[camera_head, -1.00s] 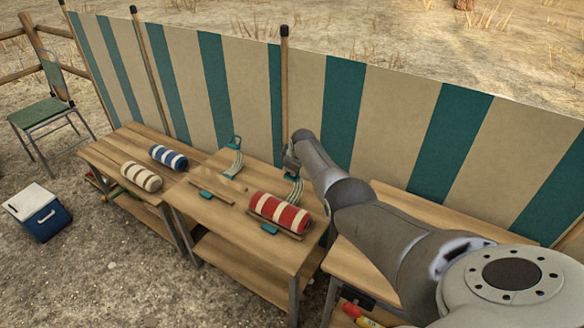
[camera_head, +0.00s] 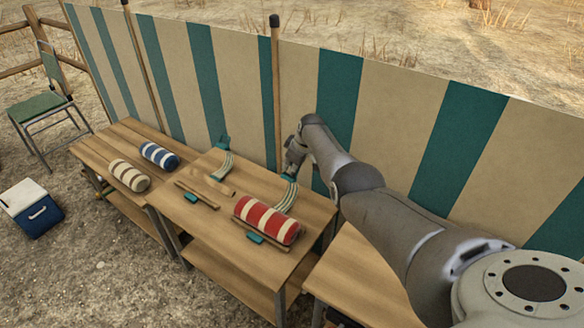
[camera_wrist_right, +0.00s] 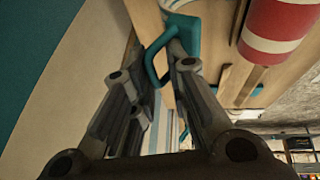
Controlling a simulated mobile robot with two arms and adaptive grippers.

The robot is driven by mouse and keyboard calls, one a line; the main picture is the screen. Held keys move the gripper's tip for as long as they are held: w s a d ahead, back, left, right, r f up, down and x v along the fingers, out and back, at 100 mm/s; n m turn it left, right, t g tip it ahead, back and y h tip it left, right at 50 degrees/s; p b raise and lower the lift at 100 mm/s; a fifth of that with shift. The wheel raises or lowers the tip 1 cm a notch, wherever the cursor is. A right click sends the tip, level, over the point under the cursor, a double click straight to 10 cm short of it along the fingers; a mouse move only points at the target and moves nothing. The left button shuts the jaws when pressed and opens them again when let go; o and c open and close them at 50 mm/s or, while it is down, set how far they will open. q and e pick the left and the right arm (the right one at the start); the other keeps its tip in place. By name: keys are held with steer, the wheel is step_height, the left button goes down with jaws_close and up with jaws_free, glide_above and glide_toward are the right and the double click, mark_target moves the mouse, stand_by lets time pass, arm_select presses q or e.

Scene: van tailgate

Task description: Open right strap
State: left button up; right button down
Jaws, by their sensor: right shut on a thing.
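The right strap (camera_head: 287,196) is a pale curved band with teal end pieces, on the back of the middle table beside the red-and-white roll (camera_head: 267,219). My right gripper (camera_head: 290,174) is at its upper end. In the right wrist view, the fingers are closed on a teal loop (camera_wrist_right: 153,62), joined to a teal piece at the table edge. The roll shows at the top right there (camera_wrist_right: 278,30). The band is mostly hidden behind the fingers in that view. A similar strap (camera_head: 224,165) curves up on the left. My left gripper is out of view.
A striped fence (camera_head: 390,110) with a wooden post stands close behind the tables. Blue-and-white (camera_head: 159,155) and beige-and-white (camera_head: 129,175) rolls lie on the left table.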

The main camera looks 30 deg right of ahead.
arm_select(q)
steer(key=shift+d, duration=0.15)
arm_select(e)
steer(key=shift+s+f, duration=0.25)
steer(key=shift+f, duration=0.1)
steer(key=c, duration=1.6)
jaws_free()
steer(key=shift+f, duration=0.1)
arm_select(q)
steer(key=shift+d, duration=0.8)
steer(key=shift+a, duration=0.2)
arm_select(e)
steer(key=shift+d+r, duration=0.15)
steer(key=shift+r, duration=0.35)
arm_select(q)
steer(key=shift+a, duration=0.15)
arm_select(e)
steer(key=shift+w+a+v, duration=0.1)
steer(key=shift+v, duration=2.75)
steer(key=shift+w+a+v, duration=0.1)
steer(key=shift+v, duration=2.75)
steer(key=shift+r, duration=0.15)
